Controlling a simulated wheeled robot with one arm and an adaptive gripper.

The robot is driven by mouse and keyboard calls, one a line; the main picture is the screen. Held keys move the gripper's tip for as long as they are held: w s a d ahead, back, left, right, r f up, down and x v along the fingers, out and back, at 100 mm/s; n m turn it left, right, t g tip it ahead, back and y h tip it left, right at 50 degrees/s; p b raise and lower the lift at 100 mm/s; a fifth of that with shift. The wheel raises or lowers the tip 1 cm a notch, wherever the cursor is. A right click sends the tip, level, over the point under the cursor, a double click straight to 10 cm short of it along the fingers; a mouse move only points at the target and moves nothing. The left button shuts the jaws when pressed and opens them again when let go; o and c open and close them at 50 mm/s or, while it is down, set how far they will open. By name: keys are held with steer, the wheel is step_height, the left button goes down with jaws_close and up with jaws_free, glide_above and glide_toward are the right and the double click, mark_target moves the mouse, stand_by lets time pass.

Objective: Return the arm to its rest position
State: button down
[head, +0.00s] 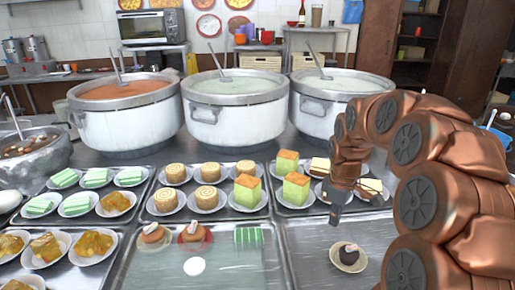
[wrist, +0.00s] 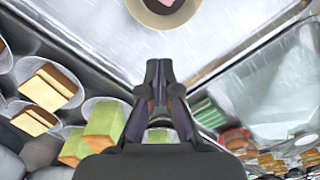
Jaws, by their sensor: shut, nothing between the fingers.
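My copper-coloured arm (head: 400,150) reaches in from the right in the head view and bends down over the trays. My gripper (head: 335,218) hangs above the front right metal tray (head: 310,235), pointing down. In the wrist view my gripper (wrist: 158,68) shows its two dark fingers together at the tips, with nothing held. A small plate with a dark round dessert (head: 349,256) sits on that tray, below and to the right of my gripper. The plate (wrist: 160,18) also shows in the wrist view, beyond the fingertips and apart from them.
Three large stockpots (head: 127,108) stand behind the trays. A neighbouring tray (head: 140,272) holds several desserts. Bare tray surface lies around the dark dessert.

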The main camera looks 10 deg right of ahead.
steer(key=s+a+r+m+p, duration=0.25)
steer(key=s+a+r, duration=0.25)
steer(key=s+a, duration=0.7)
steer(key=s+a+m+g+p, duration=0.1)
steer(key=s+a+m, duration=0.2)
steer(key=s, duration=1.5)
steer(key=shift+m+g+p, duration=0.3)
steer(key=shift+m+g, duration=0.1)
steer(key=shift+m, duration=0.85)
steer(key=shift+r, duration=0.1)
